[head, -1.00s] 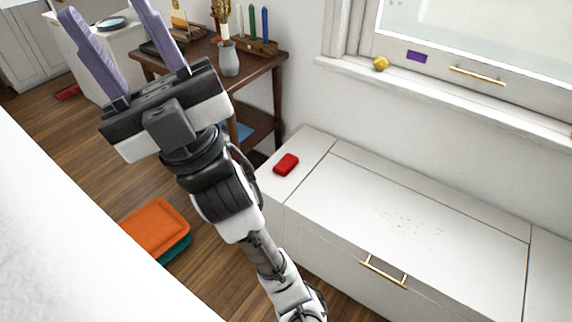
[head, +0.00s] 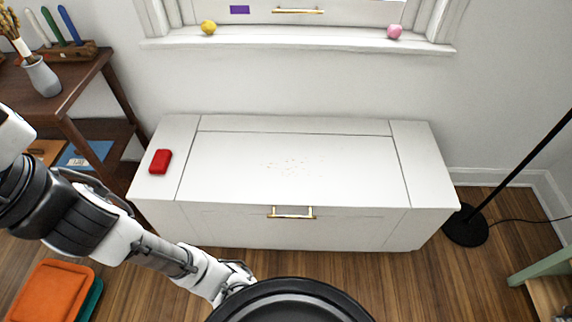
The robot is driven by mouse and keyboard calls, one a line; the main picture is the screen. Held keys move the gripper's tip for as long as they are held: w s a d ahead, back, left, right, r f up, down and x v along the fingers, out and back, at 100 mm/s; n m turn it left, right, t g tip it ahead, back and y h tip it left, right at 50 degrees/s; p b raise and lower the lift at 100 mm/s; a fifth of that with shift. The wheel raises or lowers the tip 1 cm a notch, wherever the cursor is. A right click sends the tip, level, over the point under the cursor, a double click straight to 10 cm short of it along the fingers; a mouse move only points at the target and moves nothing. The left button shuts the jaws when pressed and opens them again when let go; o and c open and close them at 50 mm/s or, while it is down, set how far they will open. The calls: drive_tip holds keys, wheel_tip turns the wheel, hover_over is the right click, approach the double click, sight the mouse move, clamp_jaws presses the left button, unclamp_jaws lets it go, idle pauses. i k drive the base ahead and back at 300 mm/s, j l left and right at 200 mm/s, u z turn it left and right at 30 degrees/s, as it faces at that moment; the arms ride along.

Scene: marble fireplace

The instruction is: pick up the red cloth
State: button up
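The red cloth (head: 160,161) is a small folded block lying on the left end of the white bench chest (head: 290,160) under the window. Nothing touches it. My arm reaches in from the bottom and extends to the left edge of the head view, left of and nearer than the cloth. My gripper is past the left edge and out of sight, so its fingers are hidden.
A dark wooden table (head: 92,75) with a grey vase (head: 41,76) stands left of the chest. An orange tray (head: 48,292) is on the floor at lower left. A black lamp base (head: 466,227) stands at right. Crumbs dot the chest lid.

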sight(160, 163)
drive_tip(key=i+j+u, duration=0.15)
drive_tip(key=i+u, duration=1)
